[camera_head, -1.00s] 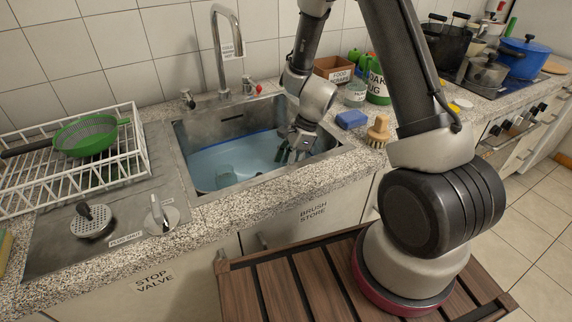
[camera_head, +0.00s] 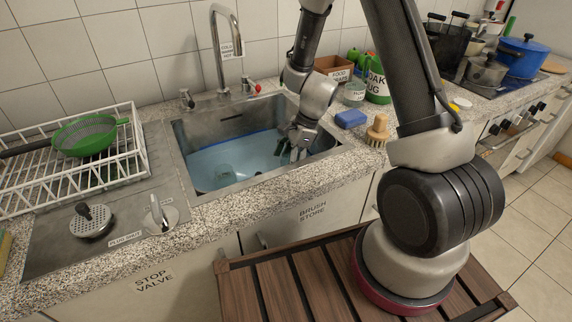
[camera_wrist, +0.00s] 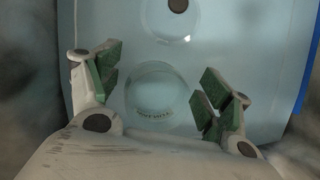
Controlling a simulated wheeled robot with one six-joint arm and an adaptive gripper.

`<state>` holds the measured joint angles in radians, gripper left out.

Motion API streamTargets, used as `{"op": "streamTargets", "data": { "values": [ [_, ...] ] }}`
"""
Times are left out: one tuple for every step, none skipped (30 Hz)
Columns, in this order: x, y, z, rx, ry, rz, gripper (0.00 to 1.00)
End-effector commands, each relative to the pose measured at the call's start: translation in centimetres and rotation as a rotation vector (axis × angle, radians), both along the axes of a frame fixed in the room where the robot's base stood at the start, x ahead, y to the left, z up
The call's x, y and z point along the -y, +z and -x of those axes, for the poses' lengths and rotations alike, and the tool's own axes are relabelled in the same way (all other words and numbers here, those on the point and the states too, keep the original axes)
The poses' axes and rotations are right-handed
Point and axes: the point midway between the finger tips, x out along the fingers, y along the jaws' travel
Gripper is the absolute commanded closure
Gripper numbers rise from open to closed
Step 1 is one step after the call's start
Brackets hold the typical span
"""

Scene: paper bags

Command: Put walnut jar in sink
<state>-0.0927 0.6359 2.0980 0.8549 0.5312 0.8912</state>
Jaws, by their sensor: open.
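My gripper (camera_wrist: 155,95) is open and reaches down into the right part of the sink (camera_head: 180,150), in the head view. In the wrist view, its green-padded fingers stand apart on either side of a clear round jar (camera_wrist: 155,78) with small, unreadable lettering. The fingers do not visibly press on it. A glass jar with a partly legible label (camera_head: 355,93) stands on the counter to the right; I cannot tell which jar is the walnut one.
A blue sponge (camera_head: 350,118) and a wooden brush (camera_head: 378,130) lie right of the sink. The food scraps box (camera_head: 335,68) and a green jug (camera_head: 377,88) stand behind. The tap (camera_head: 220,45) rises at the sink's back; a white dish rack (camera_head: 140,150) is at left.

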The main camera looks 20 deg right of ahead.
Motion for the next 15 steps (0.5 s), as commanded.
{"op": "streamTargets", "data": {
  "values": [
    [0.4, 0.9, -0.1, 0.004, 0.000, -0.001, 0.21],
    [0.6, 1.5, -0.1, 0.004, -0.001, -0.001, 0.21],
    [1.0, 2.3, -0.1, 0.006, 0.001, 0.001, 0.21],
    [1.2, 3.0, -0.1, 0.006, 0.000, 0.000, 0.21],
    [1.5, 3.7, -0.1, 0.006, 0.001, -0.001, 0.21],
    [1.9, 4.5, -0.1, 0.006, 0.000, 0.000, 0.21],
    [2.1, 5.2, 0.0, 0.005, 0.000, 0.000, 0.21],
    [2.4, 5.8, -0.1, 0.005, 0.000, 0.000, 0.21],
    [2.7, 6.6, -0.1, 0.005, 0.000, -0.001, 0.21],
    [2.9, 7.1, -0.1, 0.004, 0.000, 0.000, 0.21],
    [3.2, 7.6, 0.0, 0.004, -0.001, 0.001, 0.21],
    [3.4, 8.2, 0.0, 0.004, 0.001, 0.000, 0.21],
    [3.6, 8.6, 0.0, 0.004, 0.001, 0.000, 0.21],
    [3.8, 9.0, -0.1, 0.003, -0.001, 0.000, 0.21],
    [3.9, 9.4, 0.0, 0.002, -0.001, 0.000, 0.21]
  ]
}}
